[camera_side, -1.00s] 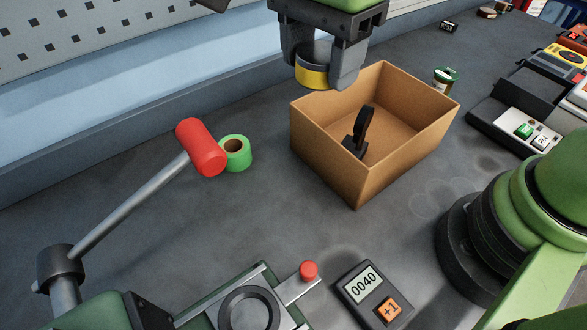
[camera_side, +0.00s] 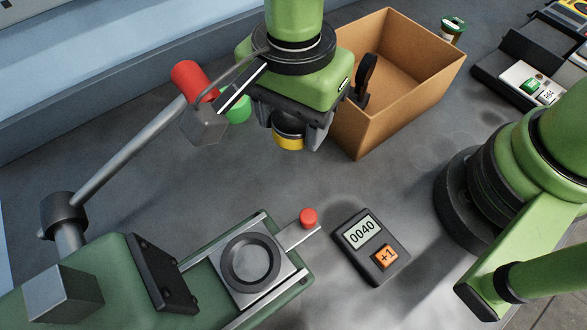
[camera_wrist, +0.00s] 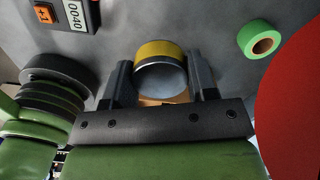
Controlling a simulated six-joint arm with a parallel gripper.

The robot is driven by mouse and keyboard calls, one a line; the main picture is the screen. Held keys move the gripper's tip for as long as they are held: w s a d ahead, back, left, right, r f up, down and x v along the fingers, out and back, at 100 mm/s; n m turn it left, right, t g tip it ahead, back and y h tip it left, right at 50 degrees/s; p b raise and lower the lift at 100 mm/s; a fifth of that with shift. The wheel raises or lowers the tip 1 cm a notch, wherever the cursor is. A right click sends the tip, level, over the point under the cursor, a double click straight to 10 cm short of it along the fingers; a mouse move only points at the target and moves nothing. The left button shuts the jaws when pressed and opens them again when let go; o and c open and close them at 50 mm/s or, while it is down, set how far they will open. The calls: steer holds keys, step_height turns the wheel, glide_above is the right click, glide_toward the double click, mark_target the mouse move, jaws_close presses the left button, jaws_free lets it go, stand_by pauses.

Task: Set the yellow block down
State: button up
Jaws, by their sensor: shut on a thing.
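The yellow block (camera_side: 290,143) is a short round piece, with a yellow band and a grey face. My gripper (camera_side: 290,130) is shut on it and holds it in the air, left of the cardboard box and beyond the round metal seat. In the wrist view, the block (camera_wrist: 160,50) sits between the two fingers of my gripper (camera_wrist: 160,76), its yellow side up in the picture. Bench shows below it in the side view.
The cardboard box (camera_side: 372,130) holds a black tool (camera_side: 364,78). A press with a round metal seat (camera_side: 249,262) stands in front, its lever ending in a red knob (camera_side: 188,80). A counter (camera_side: 370,246) reads 0040. A green roll (camera_side: 238,108) is partly hidden behind my gripper.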

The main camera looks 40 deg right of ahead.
mark_target(293, 182)
step_height(293, 182, down, 12)
steer(key=shift+f, duration=0.1)
steer(key=shift+f, duration=0.15)
stand_by(0.4)
steer(key=o, duration=1.2)
